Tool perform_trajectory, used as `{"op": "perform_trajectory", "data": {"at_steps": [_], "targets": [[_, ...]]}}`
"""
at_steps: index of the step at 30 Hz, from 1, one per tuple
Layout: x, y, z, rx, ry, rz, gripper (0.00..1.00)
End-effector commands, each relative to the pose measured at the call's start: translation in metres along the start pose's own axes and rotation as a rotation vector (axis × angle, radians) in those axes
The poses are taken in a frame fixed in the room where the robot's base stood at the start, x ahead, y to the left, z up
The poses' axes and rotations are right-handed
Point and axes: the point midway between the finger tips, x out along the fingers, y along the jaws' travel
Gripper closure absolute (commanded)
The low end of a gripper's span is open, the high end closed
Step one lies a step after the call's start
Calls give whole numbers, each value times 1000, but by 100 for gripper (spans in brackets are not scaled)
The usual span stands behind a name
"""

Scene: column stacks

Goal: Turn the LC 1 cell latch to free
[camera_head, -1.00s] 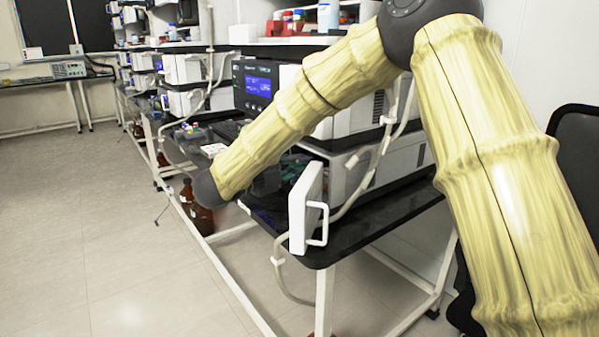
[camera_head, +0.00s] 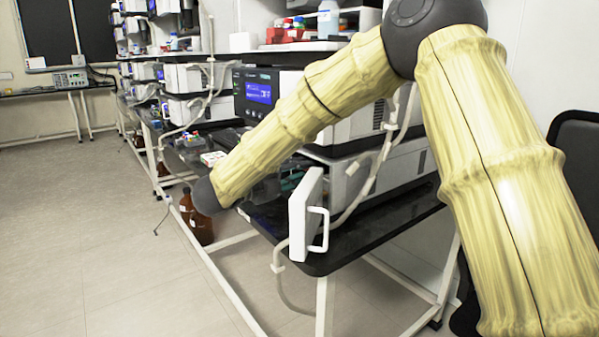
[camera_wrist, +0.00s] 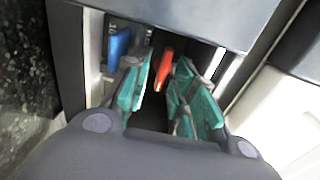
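In the wrist view, my gripper (camera_wrist: 168,78) has two teal fingers standing apart, reaching into a dark recess. A small orange-red lever (camera_wrist: 164,68), which looks like a latch, lies in line with the gap between the fingertips. I cannot tell whether a finger touches it. A blue piece (camera_wrist: 118,47) sits left of the fingers, with small light marks beside it that are too blurred to read surely. In the head view, my arm hides the gripper and the recess. No LC 1 label can be made out.
A white door with a handle (camera_head: 304,217) stands out at the black bench's (camera_head: 335,262) near corner. An instrument with a blue display (camera_head: 258,93) is behind my arm. Brown bottles (camera_head: 198,222) stand below the bench. Floor at left is clear.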

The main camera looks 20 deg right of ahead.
Motion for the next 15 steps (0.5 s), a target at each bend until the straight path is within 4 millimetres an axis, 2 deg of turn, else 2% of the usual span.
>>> {"op": "perform_trajectory", "data": {"at_steps": [10, 15], "targets": [[-2, -1, 0, 1, 0, -1, 71], [-19, -2, 1, 2, -2, -2, 71]]}}
